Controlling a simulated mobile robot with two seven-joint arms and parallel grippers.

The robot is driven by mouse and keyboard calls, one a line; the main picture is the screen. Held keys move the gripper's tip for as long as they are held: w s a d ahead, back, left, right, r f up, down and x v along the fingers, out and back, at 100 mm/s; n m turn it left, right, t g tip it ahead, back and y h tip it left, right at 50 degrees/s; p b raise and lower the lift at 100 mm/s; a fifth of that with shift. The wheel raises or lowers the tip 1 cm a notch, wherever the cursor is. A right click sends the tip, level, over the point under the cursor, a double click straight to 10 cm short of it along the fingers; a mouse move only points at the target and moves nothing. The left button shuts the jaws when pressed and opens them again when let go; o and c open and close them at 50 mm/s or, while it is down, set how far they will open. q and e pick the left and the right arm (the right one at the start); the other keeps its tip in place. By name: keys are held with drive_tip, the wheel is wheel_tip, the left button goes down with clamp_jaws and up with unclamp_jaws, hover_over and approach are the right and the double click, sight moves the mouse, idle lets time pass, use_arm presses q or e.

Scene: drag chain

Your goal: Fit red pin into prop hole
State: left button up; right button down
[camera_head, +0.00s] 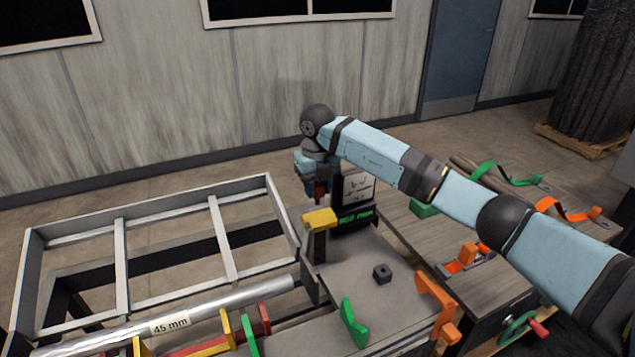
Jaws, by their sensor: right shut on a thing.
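My right arm reaches in from the right, and my right gripper (318,193) points down at the far end of the grey workbench. It is shut on a small red pin (320,188), of which only a little shows between the fingers. Just below and in front of it stands a dark post with a yellow top (319,218). I cannot tell whether the pin touches anything, and no hole shows under it. A small black block with a hole in its top (382,273) sits apart on the bench. My left gripper is out of view.
A dark box with green lettering (355,215) stands right beside the gripper. A grey metal frame (121,255) and a silver tube marked 45 mm (215,308) lie left. Green (352,325) and orange (437,305) brackets stand at the front. The bench around the black block is clear.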

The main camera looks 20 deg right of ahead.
sight(318, 202)
drive_tip(key=shift+f, duration=0.35)
idle(1.4)
drive_tip(key=shift+f, duration=0.25)
drive_tip(key=shift+f+b, duration=0.95)
drive_tip(key=shift+f, duration=0.85)
drive_tip(key=c, duration=0.7)
unclamp_jaws()
drive_tip(key=shift+c, duration=0.2)
